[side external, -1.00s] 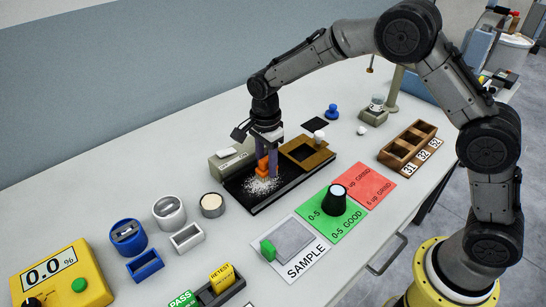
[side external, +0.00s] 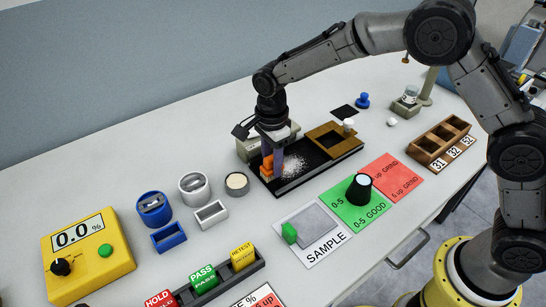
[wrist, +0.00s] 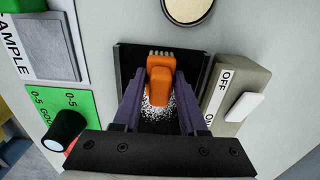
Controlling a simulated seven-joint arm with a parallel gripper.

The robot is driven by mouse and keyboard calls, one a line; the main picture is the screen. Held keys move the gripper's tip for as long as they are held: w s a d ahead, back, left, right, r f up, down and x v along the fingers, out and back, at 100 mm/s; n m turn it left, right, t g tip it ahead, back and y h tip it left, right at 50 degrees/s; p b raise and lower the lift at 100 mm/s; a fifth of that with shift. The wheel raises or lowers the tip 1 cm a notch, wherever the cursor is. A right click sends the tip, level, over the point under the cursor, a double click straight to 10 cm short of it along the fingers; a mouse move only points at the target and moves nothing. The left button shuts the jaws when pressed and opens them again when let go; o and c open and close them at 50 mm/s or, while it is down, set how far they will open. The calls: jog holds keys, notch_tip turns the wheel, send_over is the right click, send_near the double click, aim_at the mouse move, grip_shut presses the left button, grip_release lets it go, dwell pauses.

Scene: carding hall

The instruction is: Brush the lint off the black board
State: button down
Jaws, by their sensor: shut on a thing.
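My gripper (side external: 272,160) is shut on an orange brush (side external: 267,168) near the board's left end, left of most lint. In the wrist view the brush (wrist: 160,76) sits between the purple fingers, pale bristles toward the board's end. I cannot tell whether the bristles touch the board.
A grey ON/OFF switch box (wrist: 236,95) stands close behind the board. A round pale-topped pot (side external: 237,184) is off the board's left end. The SAMPLE card (side external: 322,250) and green card (side external: 345,212) with a black knob-like piece (side external: 359,190) lie in front.

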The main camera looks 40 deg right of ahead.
jog(key=shift+d, duration=5.15)
jog(key=shift+s+d, duration=0.1)
jog(key=shift+s, duration=0.35)
jog(key=shift+a, duration=5.5)
jog(key=shift+d+r, duration=0.1)
jog(key=shift+r, duration=4)
